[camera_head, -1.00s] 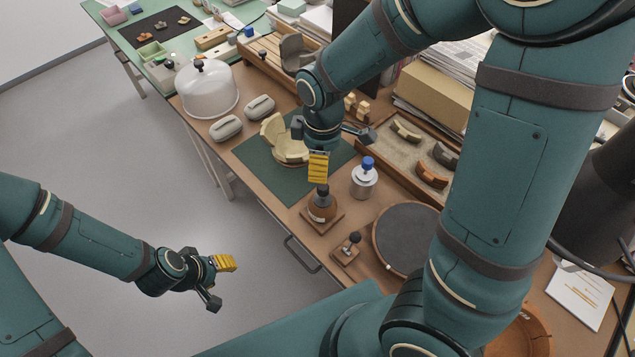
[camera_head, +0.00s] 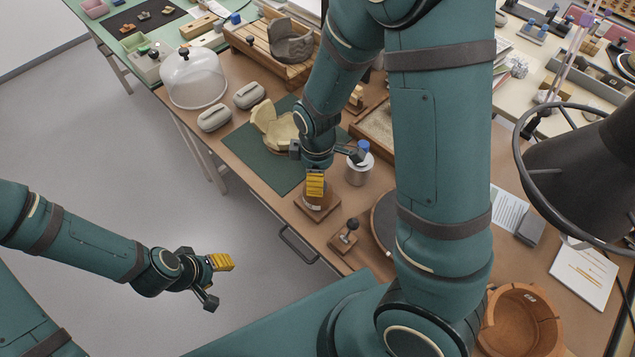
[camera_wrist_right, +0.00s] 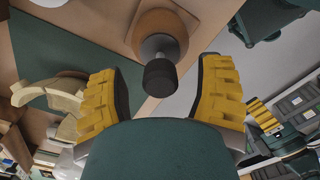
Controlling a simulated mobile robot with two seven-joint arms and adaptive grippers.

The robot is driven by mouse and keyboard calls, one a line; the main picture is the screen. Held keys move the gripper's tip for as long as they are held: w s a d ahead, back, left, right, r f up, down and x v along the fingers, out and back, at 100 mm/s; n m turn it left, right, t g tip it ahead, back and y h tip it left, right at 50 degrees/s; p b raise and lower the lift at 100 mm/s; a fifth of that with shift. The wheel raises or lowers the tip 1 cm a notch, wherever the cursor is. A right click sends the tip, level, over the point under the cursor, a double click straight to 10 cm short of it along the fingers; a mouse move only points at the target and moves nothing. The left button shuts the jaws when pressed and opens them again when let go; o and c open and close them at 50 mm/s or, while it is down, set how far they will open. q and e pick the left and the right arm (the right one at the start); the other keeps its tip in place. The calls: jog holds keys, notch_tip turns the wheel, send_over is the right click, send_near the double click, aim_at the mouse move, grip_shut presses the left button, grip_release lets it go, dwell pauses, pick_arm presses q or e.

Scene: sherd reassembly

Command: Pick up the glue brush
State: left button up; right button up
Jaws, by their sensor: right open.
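The glue brush stands upright in a round brown pot (camera_wrist_right: 160,28) on a wooden base. Its black handle end (camera_wrist_right: 160,78) points toward the right wrist camera. In the head view the base (camera_head: 325,209) shows below my right gripper (camera_head: 316,184), which hides most of the pot and the brush. My right gripper is open; in the right wrist view its two yellow fingers (camera_wrist_right: 160,95) stand apart on either side of the handle, not touching it. My left gripper (camera_head: 222,263) is over the floor at left, away from the table. Whether it is open is unclear.
A metal bottle with a blue cap (camera_head: 359,165) stands close right of my right gripper. A small wooden block with a black knob (camera_head: 346,234) is nearer the front edge. Cream sherds (camera_head: 281,130) lie on a green mat (camera_head: 252,155); a clear dome (camera_head: 195,78) stands behind.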

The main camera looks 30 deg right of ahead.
jog(key=shift+f, duration=0.55)
jog(key=c, duration=1)
jog(key=shift+r, duration=0.15)
